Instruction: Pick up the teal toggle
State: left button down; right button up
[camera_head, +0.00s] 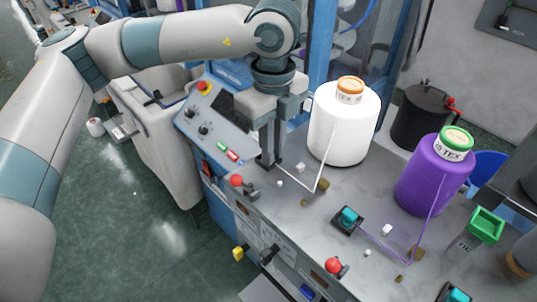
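A teal toggle (348,217) stands on a dark square base on the grey machine top, right of centre. A second teal toggle (457,296) shows at the bottom edge, partly cut off by the frame. My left gripper (268,162) points down over the left part of the machine top, beside the white yarn cone and well left of both visible toggles. Its fingers are seen nearly edge-on, so their gap and anything between them are hidden. My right gripper is not in view.
A white yarn cone (342,130) and a purple yarn cone (432,180) stand on the machine top. A green funnel-like holder (486,225) is at right. Red knobs (333,265) line the front edge. Small white bits lie about. A control panel (215,125) is at left.

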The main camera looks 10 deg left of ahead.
pick_arm(q)
jog(key=shift+r, duration=0.1)
jog(key=shift+r+b, duration=0.2)
jog(key=shift+b, duration=0.1)
notch_tip(320, 180, up, 10)
jog(key=b, duration=0.4)
jog(key=shift+f, duration=0.25)
jog(key=shift+s+f, duration=0.1)
dwell(0.3)
